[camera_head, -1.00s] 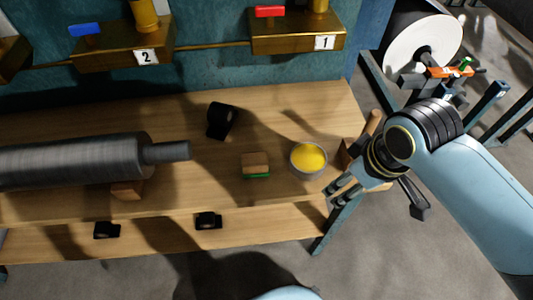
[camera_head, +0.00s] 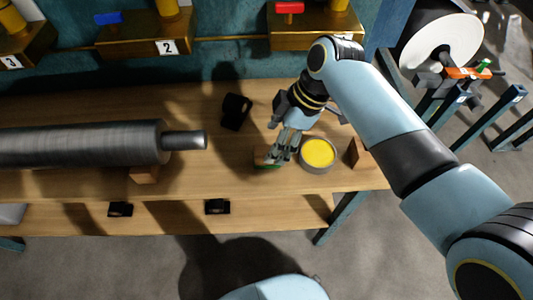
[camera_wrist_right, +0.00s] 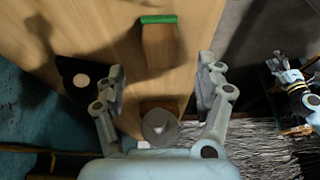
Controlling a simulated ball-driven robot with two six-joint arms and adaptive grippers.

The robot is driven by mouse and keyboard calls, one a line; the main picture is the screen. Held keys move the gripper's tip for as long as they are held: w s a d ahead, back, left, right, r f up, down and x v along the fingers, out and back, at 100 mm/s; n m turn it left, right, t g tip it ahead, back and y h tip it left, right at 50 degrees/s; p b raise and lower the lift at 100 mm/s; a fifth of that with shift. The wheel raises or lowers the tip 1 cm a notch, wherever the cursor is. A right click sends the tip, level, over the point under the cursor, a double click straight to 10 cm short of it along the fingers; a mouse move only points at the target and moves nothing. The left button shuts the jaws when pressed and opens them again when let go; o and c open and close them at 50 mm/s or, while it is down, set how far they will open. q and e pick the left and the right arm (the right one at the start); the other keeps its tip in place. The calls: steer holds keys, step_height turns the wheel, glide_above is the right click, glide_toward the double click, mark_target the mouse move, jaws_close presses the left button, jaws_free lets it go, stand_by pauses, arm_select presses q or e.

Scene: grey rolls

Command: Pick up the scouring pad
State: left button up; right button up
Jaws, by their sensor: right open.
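The scouring pad (camera_head: 264,161) is a small tan block with a green layer, lying on the wooden bench. In the head view my right gripper (camera_head: 280,157) is over it and hides much of it. In the right wrist view the pad (camera_wrist_right: 158,46) shows whole, green edge at the top. It lies beyond the two spread fingers of my right gripper (camera_wrist_right: 160,88), roughly centred between them. The gripper is open and empty; the height gap is hard to judge. An arm with dark and yellow rings, apparently my left, shows small at the right wrist view's right edge; its fingers are unclear.
A grey bowl of yellow stuff (camera_head: 318,154) stands close right of the gripper. A wooden block (camera_head: 358,153) is near the right end.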

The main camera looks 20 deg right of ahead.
mark_target(266, 151)
steer(key=x, duration=0.5)
steer(key=shift+f, duration=0.4)
steer(key=c, duration=1.4)
steer(key=shift+r, duration=0.5)
step_height(266, 151, up, 3)
steer(key=shift+f, duration=0.1)
steer(key=s+d+r, duration=0.2)
steer(key=s, duration=0.1)
steer(key=s+d+r, duration=0.2)
steer(key=d+r, duration=0.1)
steer(key=s+d+r, duration=0.2)
steer(key=s+d, duration=0.1)
steer(key=shift+s+r, duration=0.15)
steer(key=shift+s, duration=0.15)
